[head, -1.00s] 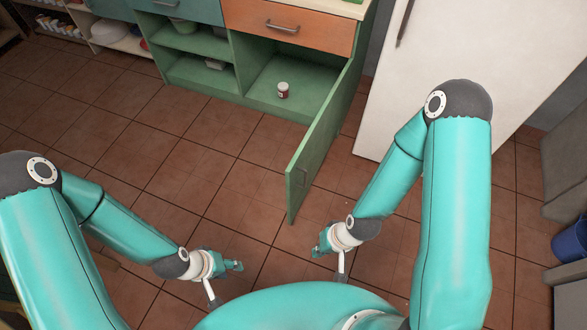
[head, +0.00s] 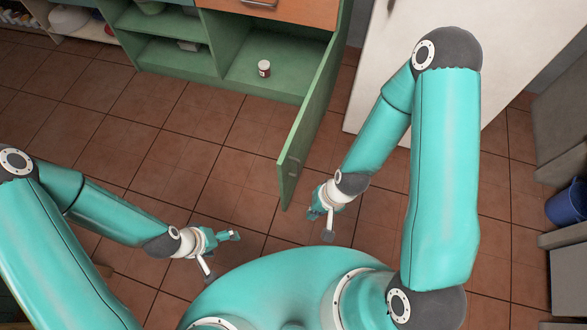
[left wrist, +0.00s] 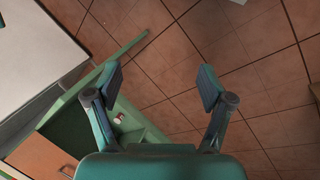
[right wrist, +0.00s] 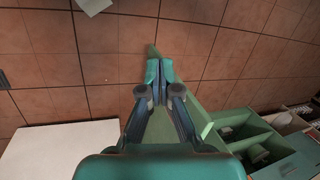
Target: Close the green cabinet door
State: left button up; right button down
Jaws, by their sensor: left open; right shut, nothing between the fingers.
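The green cabinet door (head: 309,130) stands wide open, jutting from the cabinet toward me, with a small handle near its free end. My right gripper (head: 314,210) is shut and empty, just right of the door's free end in the head view. In the right wrist view, the door's end (right wrist: 151,50) shows just past the right fingertips (right wrist: 160,72); whether they touch cannot be told. My left gripper (head: 234,236) is open and empty, left of the door and apart from it. The left wrist view shows the door (left wrist: 128,47) beyond the open left fingers (left wrist: 160,82).
The green cabinet (head: 222,84) has open shelves and a small red-and-white jar (head: 264,68) inside its open compartment. An orange drawer (head: 300,10) is above. A white appliance (head: 385,75) stands right of the door. The tiled floor left of the door is clear. A blue bin (head: 567,207) is far right.

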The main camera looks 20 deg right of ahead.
pick_arm(q)
jog(key=shift+o, duration=0.3)
notch_tip(320, 180, down, 10)
jog(key=b, duration=0.8)
jog(key=shift+f+b, duration=0.25)
jog(key=shift+b, duration=0.15)
pick_arm(e)
jog(key=w+d+f+m, duration=0.3)
jog(key=d+f+m, duration=0.15)
jog(key=m, duration=0.45)
jog(key=w+d+r+m+t+y+b, duration=0.4)
jog(key=w+m+b, duration=0.4)
jog(key=m, duration=0.4)
jog(key=b, duration=0.6)
send_near(283, 170)
jog(key=shift+t, duration=0.4)
jog(key=a+f, duration=0.1)
jog(key=f, duration=0.2)
jog(key=w+a+f, duration=0.1)
jog(key=shift+a+f, duration=0.25)
jog(key=shift+a, duration=0.05)
pick_arm(q)
notch_tip(283, 170, down, 14)
pick_arm(e)
jog(key=shift+w+a, duration=0.45)
jog(key=shift+a, duration=0.1)
pick_arm(q)
jog(key=shift+r, duration=0.1)
